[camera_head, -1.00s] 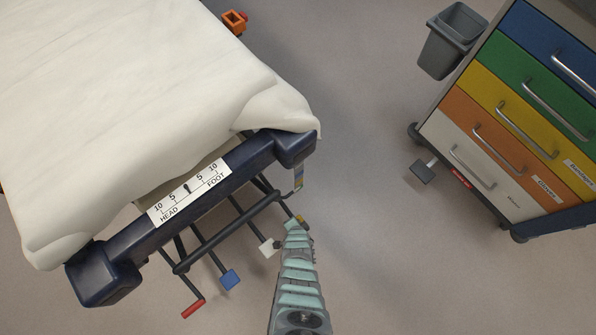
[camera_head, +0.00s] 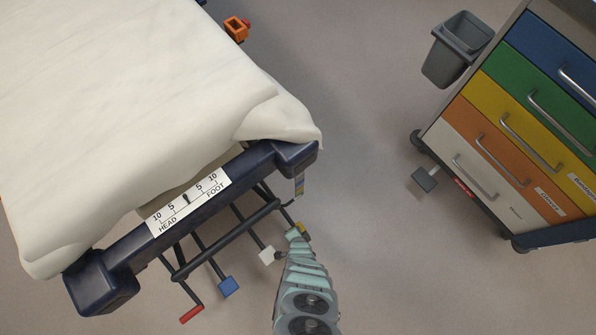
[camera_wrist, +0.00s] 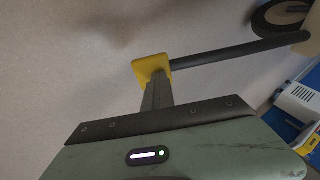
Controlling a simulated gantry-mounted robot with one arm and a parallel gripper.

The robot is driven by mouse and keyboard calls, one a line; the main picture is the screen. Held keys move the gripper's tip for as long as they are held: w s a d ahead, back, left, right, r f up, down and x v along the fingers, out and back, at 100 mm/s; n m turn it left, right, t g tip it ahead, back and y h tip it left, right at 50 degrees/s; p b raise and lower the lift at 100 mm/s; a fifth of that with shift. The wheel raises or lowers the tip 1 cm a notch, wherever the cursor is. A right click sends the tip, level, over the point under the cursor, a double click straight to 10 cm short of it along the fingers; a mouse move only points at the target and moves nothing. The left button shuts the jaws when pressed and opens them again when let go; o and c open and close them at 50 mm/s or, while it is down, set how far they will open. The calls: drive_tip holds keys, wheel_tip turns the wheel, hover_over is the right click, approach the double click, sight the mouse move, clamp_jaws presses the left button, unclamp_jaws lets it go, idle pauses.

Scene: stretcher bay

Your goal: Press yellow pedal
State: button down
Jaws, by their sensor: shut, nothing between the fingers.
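The yellow pedal (camera_wrist: 152,66) is a small square pad on the end of a dark bar in the wrist view. In the head view the yellow pedal (camera_head: 301,229) is a small patch past the tip of my arm, partly hidden by it. My gripper (camera_wrist: 158,86) is shut and empty. Its fingertips overlap the near edge of the pedal in the wrist view; I cannot tell whether they touch it. In the head view my gripper (camera_head: 294,235) is beside the pedal, below the stretcher's end.
A white pedal (camera_head: 267,255), a blue pedal (camera_head: 229,287) and a red pedal (camera_head: 191,314) stick out left of my arm under the stretcher frame (camera_head: 215,205). A drawer cart (camera_head: 480,165) with a grey bin (camera_head: 458,48) stands at the right. The floor between is clear.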

drive_tip(key=s+f, duration=0.2)
drive_tip(key=shift+s+d+g, duration=0.15)
drive_tip(key=shift+s+g, duration=0.15)
drive_tip(key=r+p, duration=0.1)
drive_tip(key=w+r+p, duration=0.1)
drive_tip(key=r+p, duration=0.1)
drive_tip(key=shift+w+r, duration=0.15)
drive_tip(key=shift+w, duration=0.15)
drive_tip(key=p+v, duration=0.7)
drive_tip(key=v, duration=0.5)
drive_tip(key=shift+w+r+p, duration=0.25)
drive_tip(key=shift+r+p, duration=0.05)
drive_tip(key=shift+d, duration=0.15)
drive_tip(key=w+d+r+n+g+y+p, duration=0.1)
drive_tip(key=w+d+r+n+g+p, duration=0.1)
drive_tip(key=r+n+p, duration=0.9)
drive_tip(key=w+r+n+g, duration=0.1)
drive_tip(key=n, duration=0.6)
drive_tip(key=shift+r+n+p, duration=0.2)
drive_tip(key=shift+n+p, duration=0.2)
